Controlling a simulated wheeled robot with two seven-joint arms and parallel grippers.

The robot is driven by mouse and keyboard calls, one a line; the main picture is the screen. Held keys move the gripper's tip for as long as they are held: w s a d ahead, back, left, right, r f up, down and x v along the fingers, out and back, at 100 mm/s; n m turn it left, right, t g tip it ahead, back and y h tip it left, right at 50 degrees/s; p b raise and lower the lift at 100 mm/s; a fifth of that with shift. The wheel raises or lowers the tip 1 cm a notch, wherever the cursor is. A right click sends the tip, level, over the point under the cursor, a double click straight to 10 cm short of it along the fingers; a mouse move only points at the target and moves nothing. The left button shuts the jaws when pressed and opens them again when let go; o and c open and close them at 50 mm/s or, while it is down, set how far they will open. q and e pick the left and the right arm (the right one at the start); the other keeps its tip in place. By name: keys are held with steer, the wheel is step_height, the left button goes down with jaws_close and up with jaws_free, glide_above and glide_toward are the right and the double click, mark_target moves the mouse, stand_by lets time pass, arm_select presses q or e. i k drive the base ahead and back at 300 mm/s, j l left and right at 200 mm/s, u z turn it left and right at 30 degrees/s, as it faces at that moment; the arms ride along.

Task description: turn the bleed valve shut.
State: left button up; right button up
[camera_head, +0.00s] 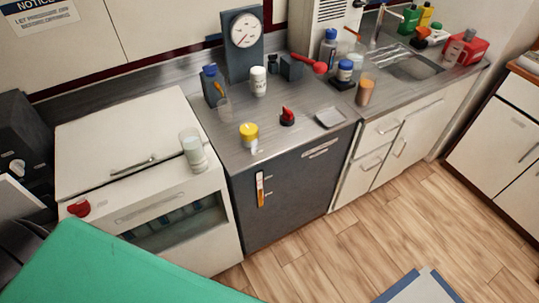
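I cannot tell for sure which fitting is the bleed valve. A red knob (78,208) sits on the front left corner of the white cabinet with the glass window. A small red and black fitting (287,116) stands on the steel counter. A red-handled piece (318,66) projects from a dark block further back, near the dial gauge (244,32). All are too small to show their turn position clearly. Neither of my grippers shows in the head view.
A glass (192,147) stands on the white cabinet (110,135). A yellow-lidded jar (249,133), a white bottle (258,81) and a grey tray (330,118) share the counter. A green surface (120,270) fills the lower left.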

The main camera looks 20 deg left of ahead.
mark_target(210, 70)
steer(key=i+l, duration=0.15)
steer(key=i, duration=0.15)
steer(key=i+l, duration=0.15)
steer(key=i, duration=0.15)
steer(key=i+l+u, duration=0.1)
steer(key=u, duration=0.25)
steer(key=i+l+u, duration=0.15)
steer(key=u, duration=0.2)
steer(key=i+l+u, duration=0.2)
steer(key=u, duration=0.15)
